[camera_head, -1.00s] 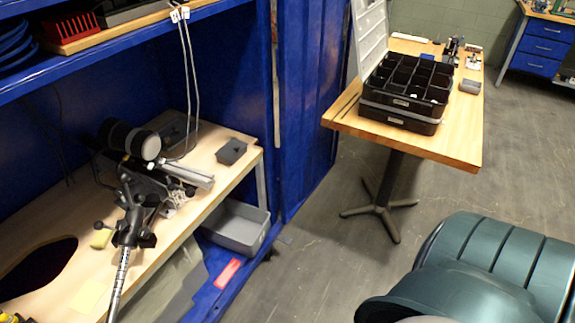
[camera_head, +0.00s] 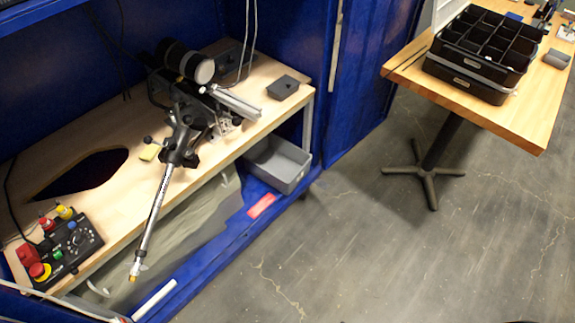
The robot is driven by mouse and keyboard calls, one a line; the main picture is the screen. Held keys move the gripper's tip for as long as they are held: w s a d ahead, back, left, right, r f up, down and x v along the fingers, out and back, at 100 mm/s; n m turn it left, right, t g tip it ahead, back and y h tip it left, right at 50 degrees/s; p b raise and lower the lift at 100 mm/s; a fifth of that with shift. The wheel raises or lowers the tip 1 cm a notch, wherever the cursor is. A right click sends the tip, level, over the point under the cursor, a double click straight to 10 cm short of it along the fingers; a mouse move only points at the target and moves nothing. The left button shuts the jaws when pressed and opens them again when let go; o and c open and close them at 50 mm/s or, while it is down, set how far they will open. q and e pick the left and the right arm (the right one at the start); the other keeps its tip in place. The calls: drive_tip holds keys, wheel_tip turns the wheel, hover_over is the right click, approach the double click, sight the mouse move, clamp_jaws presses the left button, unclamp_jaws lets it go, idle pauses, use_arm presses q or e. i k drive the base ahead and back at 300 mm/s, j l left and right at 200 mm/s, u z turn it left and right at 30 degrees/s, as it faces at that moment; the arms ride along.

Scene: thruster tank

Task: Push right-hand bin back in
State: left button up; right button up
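A grey open bin (camera_head: 279,164) sits on the blue floor of the enclosure, under the right end of the wooden bench (camera_head: 112,190). Its near right part sticks out past the bench edge, and its far left part is under the bench top. It looks empty as far as I can see. Neither of my grippers shows in the head view.
A thruster-like device on a stand (camera_head: 180,130) rests on the bench, its silver rod leaning over the front edge. A control box (camera_head: 72,243) is at lower left. A red label (camera_head: 261,206) lies by the bin. A table (camera_head: 530,110) with black organisers stands right. Grey floor between is clear.

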sight(282, 164)
drive_tip(key=i+l, duration=0.15)
drive_tip(key=l, duration=0.15)
drive_tip(key=i+l+u, duration=0.1)
drive_tip(key=l, duration=0.25)
drive_tip(key=i+l+u, duration=0.1)
drive_tip(key=i+l, duration=0.3)
drive_tip(key=l, duration=0.25)
drive_tip(key=i+l+u, duration=0.1)
drive_tip(key=l, duration=0.25)
drive_tip(key=i+l, duration=0.2)
drive_tip(key=l, duration=0.15)
drive_tip(key=u, duration=0.05)
